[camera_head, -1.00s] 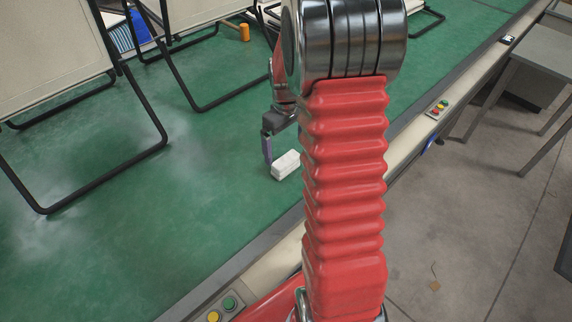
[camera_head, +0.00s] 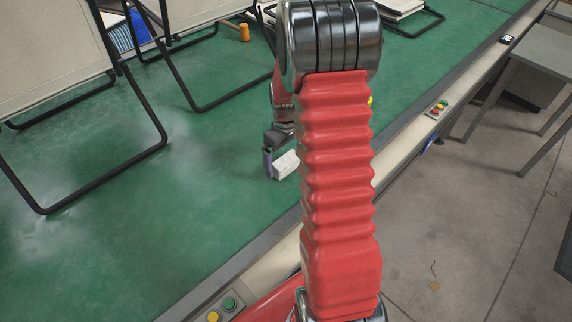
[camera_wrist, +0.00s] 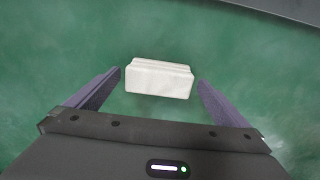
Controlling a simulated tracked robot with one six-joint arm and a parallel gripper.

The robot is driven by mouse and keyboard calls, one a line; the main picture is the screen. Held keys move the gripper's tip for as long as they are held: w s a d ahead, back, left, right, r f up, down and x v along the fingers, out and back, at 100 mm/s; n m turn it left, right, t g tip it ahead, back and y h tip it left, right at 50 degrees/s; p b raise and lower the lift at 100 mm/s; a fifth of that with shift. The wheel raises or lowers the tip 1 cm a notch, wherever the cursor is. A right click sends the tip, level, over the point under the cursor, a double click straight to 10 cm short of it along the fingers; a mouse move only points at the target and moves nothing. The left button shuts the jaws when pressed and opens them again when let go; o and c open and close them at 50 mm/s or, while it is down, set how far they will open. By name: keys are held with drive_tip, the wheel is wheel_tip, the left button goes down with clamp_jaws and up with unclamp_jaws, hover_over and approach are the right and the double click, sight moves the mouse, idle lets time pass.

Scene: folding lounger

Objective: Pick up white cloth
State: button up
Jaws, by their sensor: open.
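The white cloth (camera_wrist: 158,78) is a folded, block-like bundle lying on the green surface. In the wrist view it lies between and slightly beyond the tips of my gripper (camera_wrist: 160,80), whose two purple-grey fingers are spread wide with a gap on each side of it. In the head view the cloth (camera_head: 286,164) sits just left of my red arm, its right part close to the arm's edge. My gripper (camera_head: 268,162) shows there beside the cloth, with one finger visible and the other hidden. The gripper holds nothing.
Black-framed loungers with beige fabric (camera_head: 50,50) stand on the green surface (camera_head: 200,220) at left. An orange-headed mallet (camera_head: 244,32) lies farther back. Buttons (camera_head: 222,308) sit on the bench's front edge. A grey table (camera_head: 540,60) stands at right. The surface left of the cloth is clear.

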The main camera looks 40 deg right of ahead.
sight(285, 159)
wheel_tip(285, 159, down, 2)
drive_tip(key=shift+f, duration=0.1)
idle(0.5)
drive_tip(key=c, duration=1.2)
drive_tip(key=shift+r, duration=0.2)
wheel_tip(285, 159, up, 10)
drive_tip(key=shift+f, duration=0.1)
